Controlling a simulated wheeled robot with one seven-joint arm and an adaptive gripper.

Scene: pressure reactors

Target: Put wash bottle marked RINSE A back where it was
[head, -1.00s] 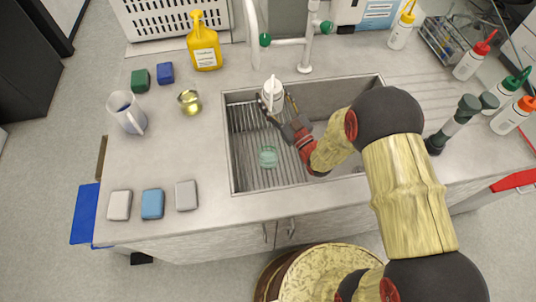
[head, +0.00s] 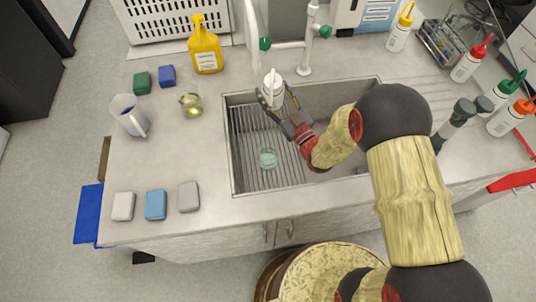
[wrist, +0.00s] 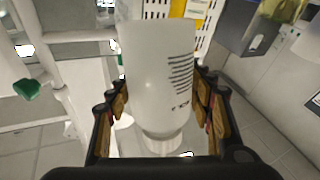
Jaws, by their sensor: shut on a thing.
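The wash bottle (head: 274,84) is white, with a white cap and nozzle, and is held over the far part of the sink, near the tap. In the wrist view its pale body (wrist: 158,75) fills the middle, with dark print turned sideways that I cannot read clearly. My gripper (head: 274,101) has its fingers on both sides of the bottle and is shut on it. In the wrist view the gripper (wrist: 160,112) shows a dark finger on each side of the body. The bottle looks about upright in the head view.
The sink (head: 228,150) holds a green object (head: 267,158). The white tap (head: 306,40) stands close behind the bottle. Wash bottles with yellow (head: 400,30), red (head: 470,62), green (head: 507,90) and orange (head: 511,117) tops stand at right. A yellow bottle (head: 205,52) stands left of the tap.

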